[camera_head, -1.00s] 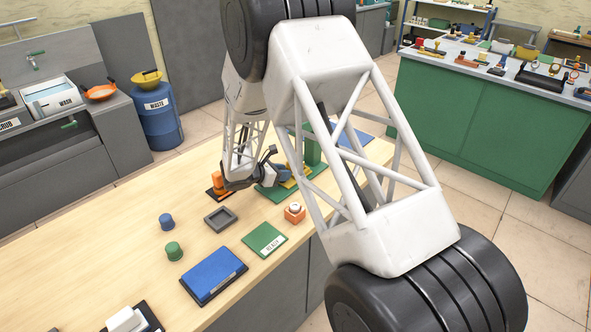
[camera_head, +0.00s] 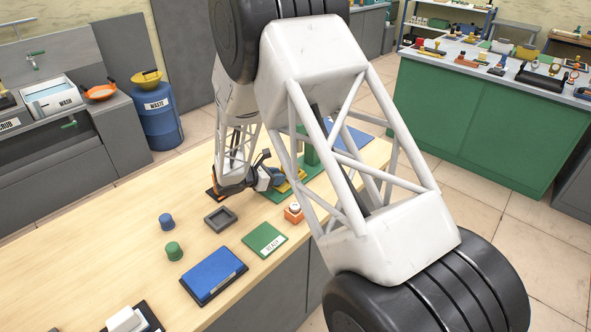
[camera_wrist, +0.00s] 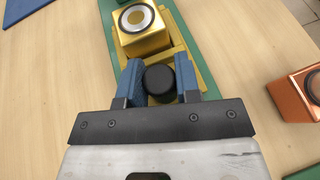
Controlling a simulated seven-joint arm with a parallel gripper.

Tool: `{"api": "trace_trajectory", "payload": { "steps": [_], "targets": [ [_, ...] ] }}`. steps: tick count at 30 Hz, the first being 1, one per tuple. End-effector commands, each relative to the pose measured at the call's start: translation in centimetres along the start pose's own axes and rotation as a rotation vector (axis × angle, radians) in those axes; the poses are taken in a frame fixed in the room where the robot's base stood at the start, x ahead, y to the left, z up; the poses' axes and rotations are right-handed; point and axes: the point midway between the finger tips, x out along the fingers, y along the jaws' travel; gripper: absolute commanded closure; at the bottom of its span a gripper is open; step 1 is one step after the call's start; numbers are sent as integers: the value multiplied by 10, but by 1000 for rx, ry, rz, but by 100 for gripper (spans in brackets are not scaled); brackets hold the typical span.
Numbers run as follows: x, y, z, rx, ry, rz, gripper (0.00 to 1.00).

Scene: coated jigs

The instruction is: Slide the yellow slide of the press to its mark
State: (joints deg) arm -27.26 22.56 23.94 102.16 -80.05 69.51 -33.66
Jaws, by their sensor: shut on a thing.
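The yellow slide (camera_wrist: 178,48) of the press lies on a green base (camera_wrist: 107,15) in the wrist view, with a black round knob (camera_wrist: 160,82) at its near end. My gripper (camera_wrist: 159,78) has its two blue fingers on either side of the knob, shut on it. A gold block with a ringed round top (camera_wrist: 139,24) stands just beyond the fingers. In the head view, my gripper (camera_head: 268,178) is low over the press; a little yellow (camera_head: 287,186) shows beside it. My arm hides much of the press. I cannot make out the mark.
A grey square tray (camera_head: 220,219), a green READY mat (camera_head: 265,240), a blue pad (camera_head: 213,273) and blue and green knobs are nearer on the table. Bare wood lies to the left.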

Motion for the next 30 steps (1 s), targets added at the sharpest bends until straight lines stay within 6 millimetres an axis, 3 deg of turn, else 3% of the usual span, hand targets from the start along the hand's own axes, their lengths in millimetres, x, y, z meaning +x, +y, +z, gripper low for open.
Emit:
{"api": "trace_trajectory", "payload": {
  "steps": [30],
  "targets": [
    [-26, -7, -11, -1, 0, 1, 93]
  ]
}}
